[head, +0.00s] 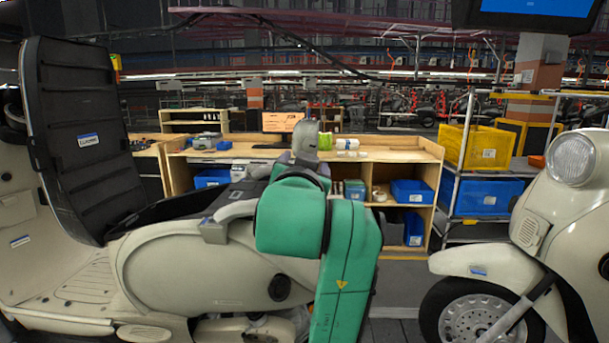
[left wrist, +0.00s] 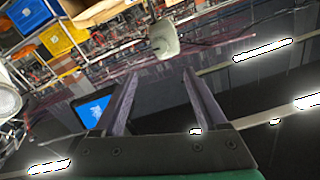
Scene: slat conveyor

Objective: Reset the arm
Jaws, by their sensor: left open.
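A green and grey arm of mine (head: 340,270) rises from the bottom centre of the head view, in front of the rear of a cream scooter. Its far end points up and away. No gripper fingers show clearly there. In the left wrist view my left gripper (left wrist: 160,75) is open, with two dark fingers apart and nothing between them. It points up towards the dark ceiling, lamps and a blue screen (left wrist: 92,110). A pale grey object (left wrist: 164,38) shows beyond the fingertips; I cannot tell what it is. My right gripper is not in view.
The cream scooter (head: 190,265) stands at left with its black seat (head: 80,140) raised, close to the arm. Another scooter (head: 580,220) stands at right.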

